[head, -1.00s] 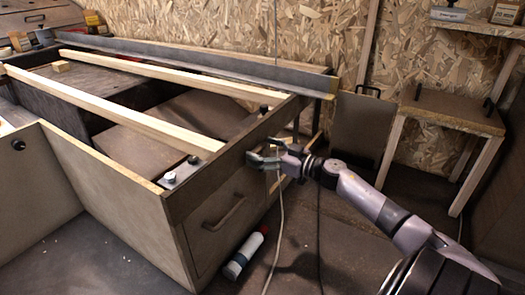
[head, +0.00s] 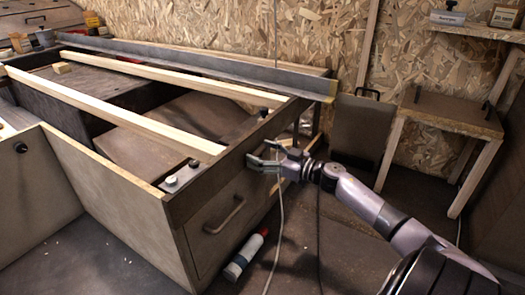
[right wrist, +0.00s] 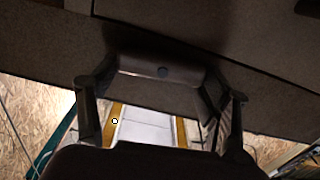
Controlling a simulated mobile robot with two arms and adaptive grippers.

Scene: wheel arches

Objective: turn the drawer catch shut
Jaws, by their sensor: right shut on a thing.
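The drawer front (head: 207,240), brown with a bar handle (head: 224,215), is in the end of the wooden bench frame in the head view. It looks about level with the frame around it. My right gripper (head: 262,157) is against the panel above and right of that handle. In the right wrist view the drawer catch (right wrist: 140,66) is a short dark bar with a round screw head, lying crosswise. The fingers of my right gripper (right wrist: 162,80) are shut on its two ends. In the head view the gripper hides the catch. My left gripper is not in view.
A pale cable hangs beside my right gripper. A small brown table (head: 440,108) stands at the right. Pale slats (head: 140,128) and bolts (head: 171,182) are on the bench top.

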